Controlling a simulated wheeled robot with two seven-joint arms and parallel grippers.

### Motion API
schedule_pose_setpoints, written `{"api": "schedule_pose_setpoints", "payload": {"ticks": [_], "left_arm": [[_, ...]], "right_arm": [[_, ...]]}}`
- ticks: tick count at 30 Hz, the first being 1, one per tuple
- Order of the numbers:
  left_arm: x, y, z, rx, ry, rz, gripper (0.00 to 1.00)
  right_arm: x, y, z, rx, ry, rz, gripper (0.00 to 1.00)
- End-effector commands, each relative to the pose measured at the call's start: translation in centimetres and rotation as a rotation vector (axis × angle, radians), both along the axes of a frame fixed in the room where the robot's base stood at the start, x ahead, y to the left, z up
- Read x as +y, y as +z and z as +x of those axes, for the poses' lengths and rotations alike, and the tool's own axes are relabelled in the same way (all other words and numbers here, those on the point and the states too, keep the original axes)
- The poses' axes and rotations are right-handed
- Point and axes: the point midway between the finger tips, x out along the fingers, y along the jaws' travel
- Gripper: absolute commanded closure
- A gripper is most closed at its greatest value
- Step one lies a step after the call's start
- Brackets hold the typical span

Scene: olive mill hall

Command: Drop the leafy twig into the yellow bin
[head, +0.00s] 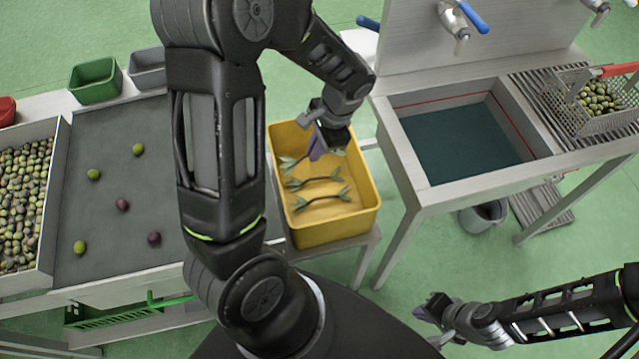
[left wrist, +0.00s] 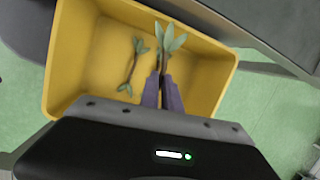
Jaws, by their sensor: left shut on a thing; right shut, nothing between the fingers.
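The yellow bin (head: 368,213) stands on a low stand left of the sink and also shows in the left wrist view (left wrist: 75,75). My left gripper (head: 317,153) is over the bin's back half, its purple fingers shut on a leafy twig (left wrist: 170,40). The twig's leaves show past the fingertips; the gripper hides its middle. I cannot tell whether it touches the bin floor. Another leafy twig (head: 322,199) lies on the bin floor, with one more (head: 315,180) just behind it. My right gripper (head: 428,313) is shut and empty, low at the front right.
A grey sorting table (head: 115,215) with scattered olives and an olive-filled tray (head: 50,200) is at the left. A green box (head: 95,82) stands behind it. The sink (head: 455,140) is right of the bin, with an olive basket (head: 600,100) on its drainboard. A grey bucket (head: 484,217) stands below.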

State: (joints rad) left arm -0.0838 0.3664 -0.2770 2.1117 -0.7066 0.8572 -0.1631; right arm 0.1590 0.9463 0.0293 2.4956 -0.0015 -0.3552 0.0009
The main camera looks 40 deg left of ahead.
Motion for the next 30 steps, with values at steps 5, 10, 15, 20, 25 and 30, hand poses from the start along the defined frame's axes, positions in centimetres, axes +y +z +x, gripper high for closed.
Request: {"api": "schedule_pose_setpoints", "payload": {"ticks": [5,10,15,20,25,30], "left_arm": [[0.01,-0.68,0.00,0.000,0.000,0.000,1.00],[0.01,-0.60,0.00,0.000,0.000,0.000,1.00],[0.01,-0.60,0.00,0.000,0.001,0.000,0.83],[0.00,-0.59,0.00,0.000,0.001,0.000,0.70],[0.00,-0.59,0.00,0.000,0.001,0.000,0.68],[-0.04,-0.40,0.04,0.000,0.001,0.000,0.68]], "right_arm": [[0.00,-0.53,0.02,-0.001,0.000,0.000,1.00],[0.00,-0.45,0.02,-0.001,0.000,0.000,1.00],[0.00,-0.45,0.03,-0.001,0.000,0.000,1.00],[0.00,-0.45,0.03,-0.001,0.000,0.000,1.00],[0.00,-0.46,0.03,-0.001,0.000,0.000,1.00],[0.00,-0.46,0.03,-0.001,0.000,0.000,1.00]]}}
